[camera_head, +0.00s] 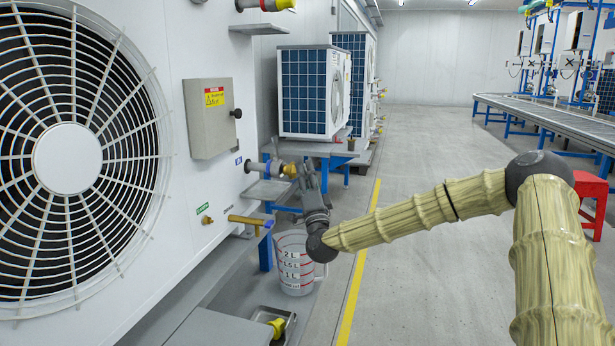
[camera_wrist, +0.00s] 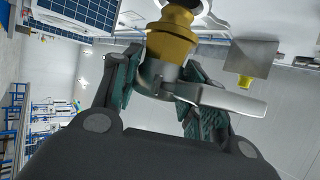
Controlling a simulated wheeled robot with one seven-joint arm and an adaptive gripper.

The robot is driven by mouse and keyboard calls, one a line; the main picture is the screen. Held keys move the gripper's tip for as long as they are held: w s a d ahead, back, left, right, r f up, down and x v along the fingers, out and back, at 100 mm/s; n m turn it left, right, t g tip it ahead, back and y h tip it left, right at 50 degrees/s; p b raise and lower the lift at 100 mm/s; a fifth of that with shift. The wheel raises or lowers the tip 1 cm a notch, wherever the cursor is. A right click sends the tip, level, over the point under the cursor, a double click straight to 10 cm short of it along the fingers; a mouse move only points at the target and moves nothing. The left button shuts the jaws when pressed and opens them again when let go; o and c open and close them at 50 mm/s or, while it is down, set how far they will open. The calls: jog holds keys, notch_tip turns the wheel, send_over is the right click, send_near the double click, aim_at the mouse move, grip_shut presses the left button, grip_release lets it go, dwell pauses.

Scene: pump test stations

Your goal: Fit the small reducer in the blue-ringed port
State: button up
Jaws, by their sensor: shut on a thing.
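My gripper (camera_head: 300,182) is at the end of a grey pipe stub on the white unit, beside a blue label. A yellow brass piece (camera_head: 288,170) shows at the stub's end, close to my fingers. In the wrist view my gripper (camera_wrist: 160,82) is shut on a grey metal fitting (camera_wrist: 158,78) with a flat lever (camera_wrist: 222,97). The brass hex piece (camera_wrist: 170,45) lines up directly above this fitting, with a dark round part above it. I cannot tell which piece is the small reducer, or whether the held fitting is seated or only touching. The fingers hide part of it.
A small grey shelf (camera_head: 268,190) juts out just below the stub. A lower brass tap (camera_head: 248,220) and a measuring jug (camera_head: 296,264) are underneath. A metal tray (camera_head: 262,312) with a yellow part is at the bottom.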

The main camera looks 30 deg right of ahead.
jog(key=shift+w+a+b, duration=0.55)
jog(key=shift+w+a, duration=0.3)
jog(key=shift+w, duration=0.15)
dwell(2.0)
dwell(0.4)
jog(key=o, duration=0.9)
jog(key=shift+o, duration=0.2)
jog(key=v, duration=1.2)
